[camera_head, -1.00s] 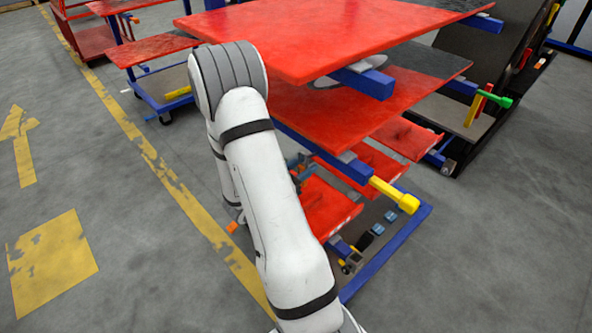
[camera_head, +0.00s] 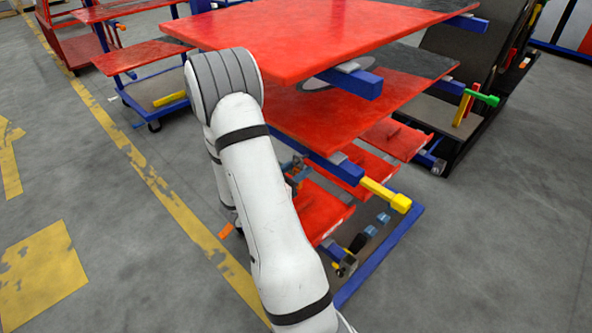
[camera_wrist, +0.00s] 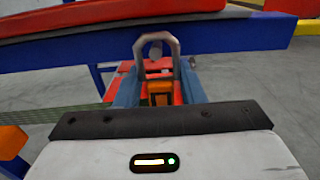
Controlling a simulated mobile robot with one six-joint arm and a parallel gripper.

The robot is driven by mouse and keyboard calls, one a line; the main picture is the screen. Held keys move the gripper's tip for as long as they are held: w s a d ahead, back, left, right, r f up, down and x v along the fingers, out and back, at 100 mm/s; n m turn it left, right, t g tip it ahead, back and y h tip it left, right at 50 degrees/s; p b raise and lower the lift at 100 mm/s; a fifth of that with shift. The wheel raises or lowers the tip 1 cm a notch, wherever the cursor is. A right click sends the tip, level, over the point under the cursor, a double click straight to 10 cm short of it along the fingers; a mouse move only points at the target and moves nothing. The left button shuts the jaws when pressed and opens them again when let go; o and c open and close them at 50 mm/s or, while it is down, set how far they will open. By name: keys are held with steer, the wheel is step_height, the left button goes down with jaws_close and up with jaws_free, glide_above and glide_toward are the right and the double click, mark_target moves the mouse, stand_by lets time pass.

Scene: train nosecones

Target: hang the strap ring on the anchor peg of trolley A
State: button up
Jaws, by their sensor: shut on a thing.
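The strap ring (camera_wrist: 157,37), a grey metal arch, stands up from my gripper (camera_wrist: 158,92) in the wrist view. My gripper is shut on its orange and black base, between blue fingers. A grey rounded end shows through the ring opening; I cannot tell if it is the anchor peg or whether they touch. A greenish strap (camera_wrist: 50,114) runs off to the left. A trolley with red shelves (camera_head: 310,40) and blue frame stands beside my arm in the head view; no label shows which trolley it is. My gripper is hidden there.
A blue bar with a yellow end (camera_head: 398,203) juts from the near trolley. A red panel edge (camera_wrist: 100,20) spans the top of the wrist view. Another trolley (camera_head: 145,95) stands at back left, a dark rack (camera_head: 470,60) at right. Floor at left is clear.

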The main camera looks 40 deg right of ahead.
steer(key=o, duration=1.1)
steer(key=a+b, duration=0.1)
steer(key=a, duration=0.6)
steer(key=shift+s+a, duration=0.35)
steer(key=shift+a, duration=0.05)
